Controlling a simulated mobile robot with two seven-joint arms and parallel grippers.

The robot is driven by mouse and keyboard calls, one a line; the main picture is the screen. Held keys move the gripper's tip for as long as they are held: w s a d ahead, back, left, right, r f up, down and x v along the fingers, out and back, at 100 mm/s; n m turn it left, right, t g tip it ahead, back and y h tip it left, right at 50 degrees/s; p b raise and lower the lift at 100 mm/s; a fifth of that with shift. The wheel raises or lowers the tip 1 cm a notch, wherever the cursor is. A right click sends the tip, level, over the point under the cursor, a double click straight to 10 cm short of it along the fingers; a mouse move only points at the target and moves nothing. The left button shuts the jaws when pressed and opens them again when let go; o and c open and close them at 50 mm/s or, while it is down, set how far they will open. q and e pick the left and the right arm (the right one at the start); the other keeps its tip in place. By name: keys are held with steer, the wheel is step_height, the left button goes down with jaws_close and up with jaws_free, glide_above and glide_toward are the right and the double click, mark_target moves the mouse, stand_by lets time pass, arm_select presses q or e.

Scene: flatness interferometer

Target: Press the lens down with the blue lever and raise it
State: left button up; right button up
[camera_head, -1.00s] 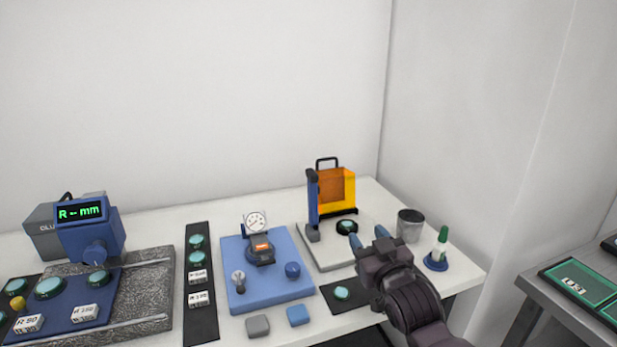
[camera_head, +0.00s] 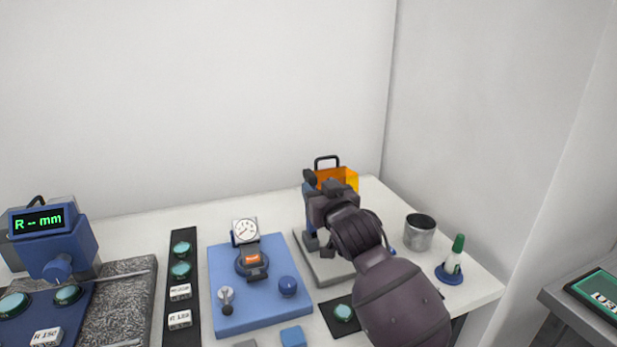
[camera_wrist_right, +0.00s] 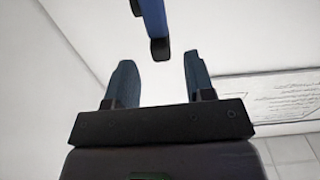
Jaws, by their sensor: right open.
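The blue lever (camera_head: 308,197) stands upright on the left side of the grey base plate (camera_head: 338,277), beside the orange shield (camera_head: 350,178). My right gripper (camera_head: 322,212) is at the lever, and its dark body covers part of it. In the right wrist view the lever (camera_wrist_right: 153,18) hangs in from the top, its black end between and just beyond the two open fingers (camera_wrist_right: 159,72). No contact shows. The lens on the grey plate is hidden behind my right arm. My left gripper is not in view.
A blue plate (camera_head: 230,318) with a dial gauge (camera_head: 245,231) lies left of the grey plate. A green lens (camera_head: 343,312) lies on a black mat in front.

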mark_target(309, 176)
steer(key=shift+b+x, duration=0.5)
steer(key=shift+x, duration=3.05)
steer(key=shift+s, duration=0.1)
steer(key=shift+c, duration=0.2)
jaws_close()
